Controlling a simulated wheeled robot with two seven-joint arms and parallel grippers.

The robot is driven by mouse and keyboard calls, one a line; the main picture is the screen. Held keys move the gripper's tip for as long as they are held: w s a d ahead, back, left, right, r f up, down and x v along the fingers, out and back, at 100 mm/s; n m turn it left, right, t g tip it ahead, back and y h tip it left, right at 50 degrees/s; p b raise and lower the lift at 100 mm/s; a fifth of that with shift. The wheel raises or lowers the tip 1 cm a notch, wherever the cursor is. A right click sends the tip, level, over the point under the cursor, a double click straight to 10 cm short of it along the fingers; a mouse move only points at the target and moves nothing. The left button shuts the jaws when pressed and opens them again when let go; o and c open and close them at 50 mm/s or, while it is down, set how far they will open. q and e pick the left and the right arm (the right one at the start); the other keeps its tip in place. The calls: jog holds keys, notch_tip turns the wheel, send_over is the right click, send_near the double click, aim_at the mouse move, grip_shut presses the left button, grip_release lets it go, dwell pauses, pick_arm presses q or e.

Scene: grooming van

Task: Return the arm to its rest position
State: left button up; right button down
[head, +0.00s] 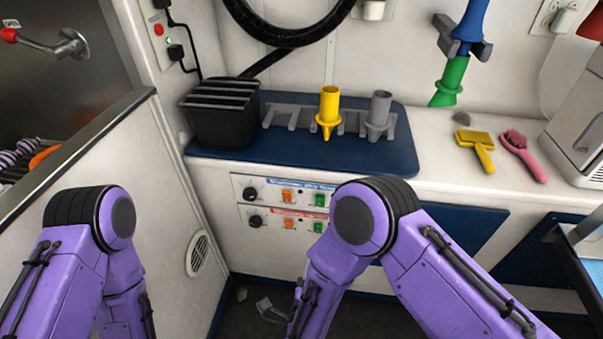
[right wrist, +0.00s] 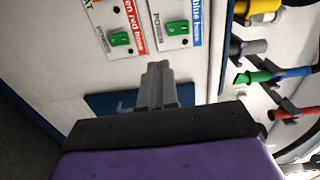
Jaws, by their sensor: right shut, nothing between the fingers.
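My right gripper (right wrist: 158,72) shows in the right wrist view with its grey fingers together and nothing between them. It is in front of the white control panel (right wrist: 150,22) with green switches, apart from the nozzles. In the head view both my purple arms (head: 345,235) (head: 95,240) are bent, with their forearms pointing down. Both grippers are out of the head view, below its lower edge.
The counter holds a black bin (head: 222,118), a blue mat (head: 375,155), a yellow nozzle (head: 328,110), a grey nozzle (head: 379,112), a yellow brush (head: 478,146) and a pink brush (head: 523,155). A steel-edged wall (head: 75,150) stands left. A blue-edged table (head: 575,270) is at right.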

jog(key=s+d+f+n+g+y+p, duration=0.1)
jog(key=s+d+f+n+g+y, duration=0.1)
jog(key=f+n+g, duration=0.3)
jog(key=s+d+f+n+g+y+p, duration=0.1)
jog(key=s+d+f+n+y+p, duration=0.15)
jog(key=n, duration=0.45)
jog(key=s+d+r+n+g+h+p, duration=0.1)
jog(key=s+d+g+p, duration=0.5)
jog(key=s+d, duration=1)
jog(key=d+n+g+h, duration=0.1)
jog(key=d+h, duration=0.1)
jog(key=d, duration=0.2)
jog(key=shift+r+g+h, duration=0.35)
jog(key=shift+g, duration=0.05)
